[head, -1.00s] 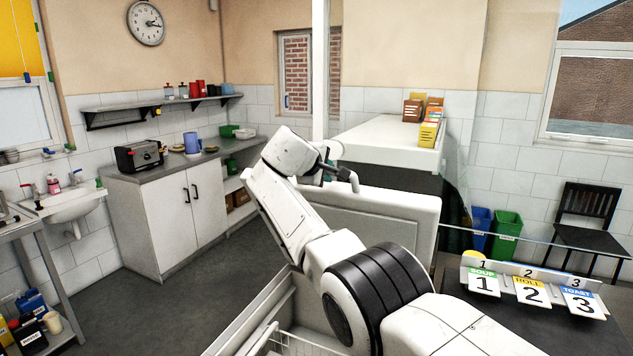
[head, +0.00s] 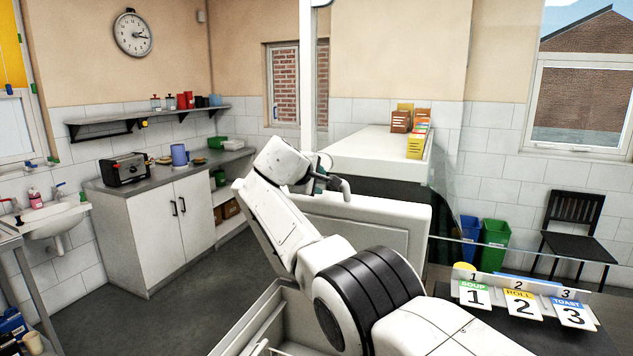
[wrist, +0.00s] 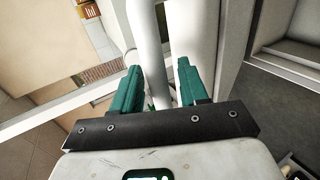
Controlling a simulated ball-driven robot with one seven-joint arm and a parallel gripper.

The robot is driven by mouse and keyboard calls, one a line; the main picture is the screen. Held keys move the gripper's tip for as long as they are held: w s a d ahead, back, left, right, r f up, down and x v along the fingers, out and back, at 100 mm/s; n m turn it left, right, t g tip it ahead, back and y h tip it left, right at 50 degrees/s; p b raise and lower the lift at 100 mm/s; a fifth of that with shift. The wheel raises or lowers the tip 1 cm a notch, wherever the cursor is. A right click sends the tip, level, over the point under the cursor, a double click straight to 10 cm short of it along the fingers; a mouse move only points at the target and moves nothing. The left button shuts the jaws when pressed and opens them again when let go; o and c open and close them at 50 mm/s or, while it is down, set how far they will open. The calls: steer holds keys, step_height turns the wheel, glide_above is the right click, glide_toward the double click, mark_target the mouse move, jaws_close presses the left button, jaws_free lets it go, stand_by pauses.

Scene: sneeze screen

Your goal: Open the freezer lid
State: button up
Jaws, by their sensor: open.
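The freezer is a white chest at the bottom centre of the head view, with its rim (head: 262,318) showing. Its white lid (head: 395,222) stands raised, close to upright, at the back of the open chest. A grey bar handle (head: 346,188) sticks out at the lid's top edge. My gripper (head: 322,183) is at that top edge, beside the handle. In the wrist view my gripper (wrist: 157,85) has its teal fingers apart, with a pale bar (wrist: 147,45) passing between or just beyond them. I cannot tell whether they touch it. My arm hides part of the lid and chest.
A white counter (head: 365,150) with small boxes stands behind the lid. A dark counter with numbered cards (head: 520,300) is at the right, near a clear screen. A cabinet (head: 165,225) stands at the left. Grey floor (head: 150,320) is open between cabinet and freezer.

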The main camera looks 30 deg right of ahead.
steer(key=shift+s+a, duration=0.1)
steer(key=b+v, duration=0.4)
steer(key=v, duration=0.6)
steer(key=shift+r, duration=0.2)
steer(key=shift+s+a, duration=0.15)
